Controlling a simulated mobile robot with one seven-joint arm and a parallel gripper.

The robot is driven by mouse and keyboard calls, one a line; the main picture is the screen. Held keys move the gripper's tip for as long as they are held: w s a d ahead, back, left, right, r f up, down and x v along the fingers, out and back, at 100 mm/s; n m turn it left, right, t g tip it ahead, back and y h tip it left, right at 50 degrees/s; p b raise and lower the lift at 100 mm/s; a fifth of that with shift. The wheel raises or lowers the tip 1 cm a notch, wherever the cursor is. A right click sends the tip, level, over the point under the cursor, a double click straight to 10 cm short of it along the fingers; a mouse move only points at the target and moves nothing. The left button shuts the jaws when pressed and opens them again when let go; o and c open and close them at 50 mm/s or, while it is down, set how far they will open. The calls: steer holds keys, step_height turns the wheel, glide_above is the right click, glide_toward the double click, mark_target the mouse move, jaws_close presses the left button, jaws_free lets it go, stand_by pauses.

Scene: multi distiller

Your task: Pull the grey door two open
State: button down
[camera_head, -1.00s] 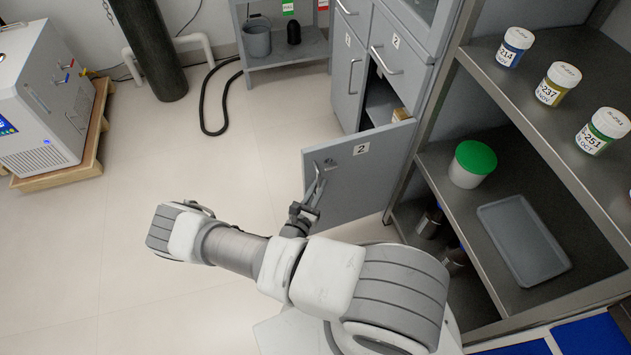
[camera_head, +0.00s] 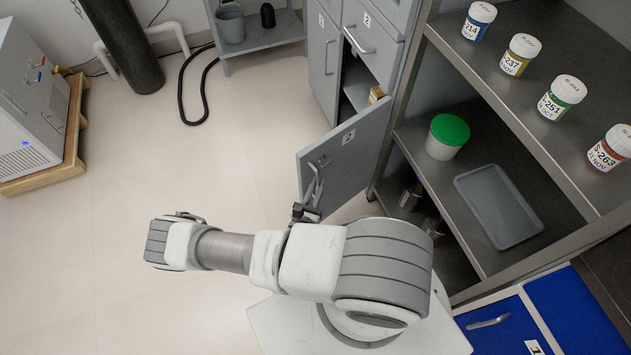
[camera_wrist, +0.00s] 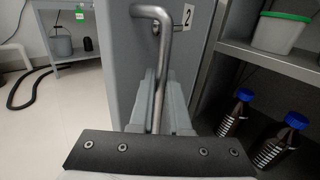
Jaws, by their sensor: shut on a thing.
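The grey door two (camera_head: 340,175) stands ajar, swung well out from its cabinet, with the number 2 label on it. Its bar handle (camera_head: 316,184) is on the outer face near the free edge. In the wrist view the metal handle (camera_wrist: 158,60) runs upright between the fingers of my gripper (camera_wrist: 160,118), which is shut on it. The door face (camera_wrist: 190,60) fills the middle of the wrist view. In the head view my gripper (camera_head: 305,212) is small and partly hidden by my arm.
A shelf unit (camera_head: 410,140) stands right of the door, holding a green-lidded tub (camera_head: 448,137), a grey tray (camera_head: 498,204) and labelled jars (camera_head: 521,54). Blue-capped bottles (camera_wrist: 292,125) stand low on it. The floor (camera_head: 240,130) left of the door is clear.

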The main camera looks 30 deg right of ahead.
steer(key=c, duration=0.9)
jaws_free()
steer(key=shift+a, duration=0.1)
